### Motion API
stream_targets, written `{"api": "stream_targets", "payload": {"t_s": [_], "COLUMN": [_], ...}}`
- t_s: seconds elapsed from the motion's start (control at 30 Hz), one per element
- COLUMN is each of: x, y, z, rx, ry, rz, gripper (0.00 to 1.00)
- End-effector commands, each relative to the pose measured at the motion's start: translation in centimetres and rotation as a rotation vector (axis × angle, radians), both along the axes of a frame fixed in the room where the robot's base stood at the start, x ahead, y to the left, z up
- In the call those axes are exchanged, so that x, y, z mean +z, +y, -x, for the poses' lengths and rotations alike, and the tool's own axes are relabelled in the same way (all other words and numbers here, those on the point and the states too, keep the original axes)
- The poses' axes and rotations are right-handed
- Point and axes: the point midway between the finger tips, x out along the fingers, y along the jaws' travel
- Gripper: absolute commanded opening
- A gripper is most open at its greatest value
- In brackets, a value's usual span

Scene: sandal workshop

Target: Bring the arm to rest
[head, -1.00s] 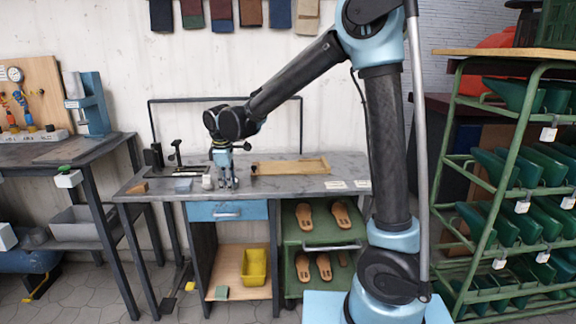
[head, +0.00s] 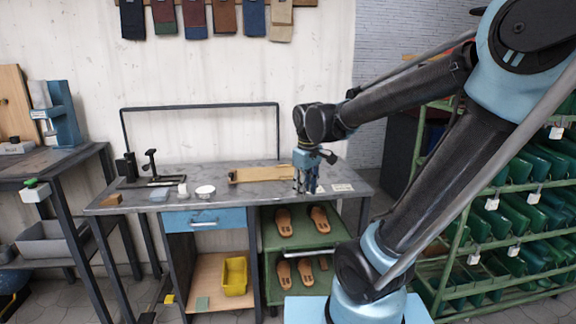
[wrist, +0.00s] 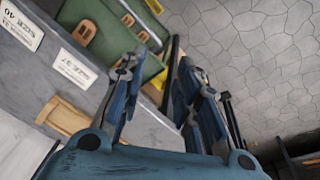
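My arm reaches leftward in the head view, its elbow high at the right. My gripper (head: 306,188) points down at the right end of the grey workbench (head: 145,202), in front of or over the top; its exact height is hard to tell. In the wrist view my gripper (wrist: 162,88) has its two blue fingers apart, with nothing between them but the background of bench edge and floor.
A wooden tray (head: 262,173), a round white dish (head: 205,191) and a black stand (head: 152,170) are on the bench. A green cart (head: 298,242) with sandals is below. A green rack (head: 470,242) stands at the right, behind my arm. Another table (head: 50,163) is at left.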

Motion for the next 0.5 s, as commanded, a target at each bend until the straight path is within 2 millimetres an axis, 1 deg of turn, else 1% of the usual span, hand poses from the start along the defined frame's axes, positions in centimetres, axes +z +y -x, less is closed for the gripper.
{"api": "stream_targets", "payload": {"t_s": [0.03,0.2,0.4,0.5], "x": [-0.4,-1.7,-3.9,-5.2], "y": [-1.6,-5.5,-9.2,-10.6], "z": [1.0,4.0,7.8,9.7], "rx": [-0.051,-0.209,-0.398,-0.491], "ry": [0.000,-0.001,-0.005,-0.007], "rz": [-0.007,-0.034,-0.064,-0.080], "gripper": [0.30,0.30,0.30,0.30]}}
